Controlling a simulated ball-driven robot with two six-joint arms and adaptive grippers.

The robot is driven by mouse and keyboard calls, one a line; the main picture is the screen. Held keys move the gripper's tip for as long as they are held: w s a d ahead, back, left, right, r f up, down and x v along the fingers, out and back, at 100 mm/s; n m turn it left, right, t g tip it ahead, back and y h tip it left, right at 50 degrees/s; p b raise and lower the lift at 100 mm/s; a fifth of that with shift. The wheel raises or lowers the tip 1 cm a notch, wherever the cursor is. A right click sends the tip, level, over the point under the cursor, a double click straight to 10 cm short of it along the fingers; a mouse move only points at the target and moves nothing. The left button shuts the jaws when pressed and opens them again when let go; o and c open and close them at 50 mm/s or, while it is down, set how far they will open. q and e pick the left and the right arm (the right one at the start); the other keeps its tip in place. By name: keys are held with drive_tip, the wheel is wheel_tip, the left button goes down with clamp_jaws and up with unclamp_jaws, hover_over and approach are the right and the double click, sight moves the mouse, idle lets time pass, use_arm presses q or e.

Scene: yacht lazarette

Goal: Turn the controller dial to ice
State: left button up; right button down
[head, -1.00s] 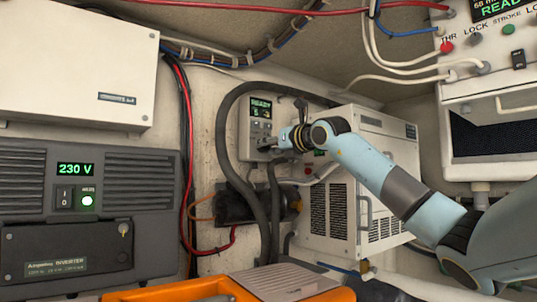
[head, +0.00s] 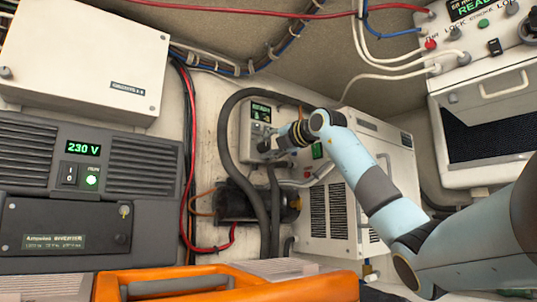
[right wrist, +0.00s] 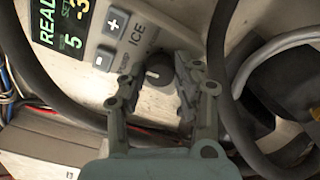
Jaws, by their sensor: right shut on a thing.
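The controller (head: 257,120) is a light grey panel on the back wall with a lit green display; it also shows in the right wrist view (right wrist: 118,28). Its display reads READY, with plus and minus buttons beside it. The dark round dial (right wrist: 154,76) with a pale pointer mark sits by the printed word ICE; I cannot tell exactly which mark it points to. My right gripper (head: 266,148) reaches the controller's lower part and hides the dial in the head view. In the right wrist view its fingers (right wrist: 157,84) are shut on the dial, one on each side. My left gripper is out of view.
A thick dark hose (head: 224,140) loops around the controller. A white vented unit (head: 345,205) stands right behind my arm. A dark inverter (head: 90,190) is at left, under a white box (head: 85,60). An orange case (head: 230,288) lies in front.

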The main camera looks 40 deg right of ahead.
drive_tip(key=m+b, duration=0.2)
drive_tip(key=m, duration=0.3)
drive_tip(key=shift+f, duration=0.1)
drive_tip(key=shift+m, duration=0.3)
idle(0.4)
drive_tip(key=c, duration=1)
unclamp_jaws()
drive_tip(key=shift+o, duration=0.2)
drive_tip(key=s+a, duration=0.1)
drive_tip(key=s, duration=1.1)
drive_tip(key=shift+a, duration=0.15)
drive_tip(key=shift+w, duration=0.1)
